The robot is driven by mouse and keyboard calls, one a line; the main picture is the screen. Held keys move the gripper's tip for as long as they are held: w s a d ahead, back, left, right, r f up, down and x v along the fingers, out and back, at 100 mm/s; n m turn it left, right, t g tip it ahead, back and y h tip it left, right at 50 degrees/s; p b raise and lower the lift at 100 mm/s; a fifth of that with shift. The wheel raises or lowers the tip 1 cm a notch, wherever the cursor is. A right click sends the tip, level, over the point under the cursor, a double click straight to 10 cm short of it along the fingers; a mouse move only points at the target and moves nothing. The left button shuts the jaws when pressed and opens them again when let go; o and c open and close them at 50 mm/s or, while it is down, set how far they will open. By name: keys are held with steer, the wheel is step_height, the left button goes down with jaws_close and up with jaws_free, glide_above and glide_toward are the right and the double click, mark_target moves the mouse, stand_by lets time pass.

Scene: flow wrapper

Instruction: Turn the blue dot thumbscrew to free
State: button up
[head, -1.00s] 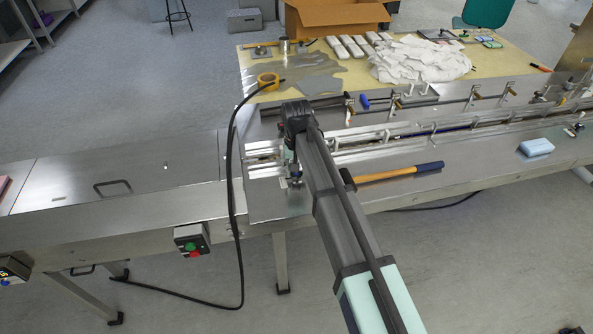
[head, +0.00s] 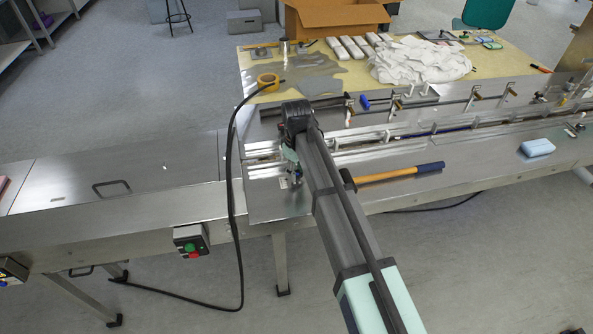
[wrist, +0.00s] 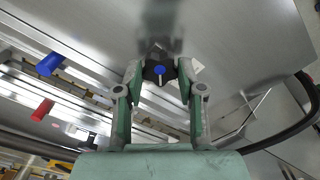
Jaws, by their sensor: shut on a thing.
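The blue dot thumbscrew (wrist: 160,71) sits between my fingertips in the wrist view, a dark knob with a blue dot and a pale line on its top. My gripper (wrist: 159,80) is shut on it, with a finger against either side of the knob. In the head view, my gripper (head: 291,176) is low over the near left end of the machine's guide rails, and my arm hides part of that area. The thumbscrew cannot be made out clearly there.
In the wrist view, a blue handle (wrist: 50,64) and a red handle (wrist: 43,110) stand by the rails (wrist: 95,75).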

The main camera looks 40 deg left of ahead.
steer(key=shift+n, duration=1.3)
steer(key=o, duration=1.1)
steer(key=shift+o, duration=0.2)
step_height(320, 180, up, 12)
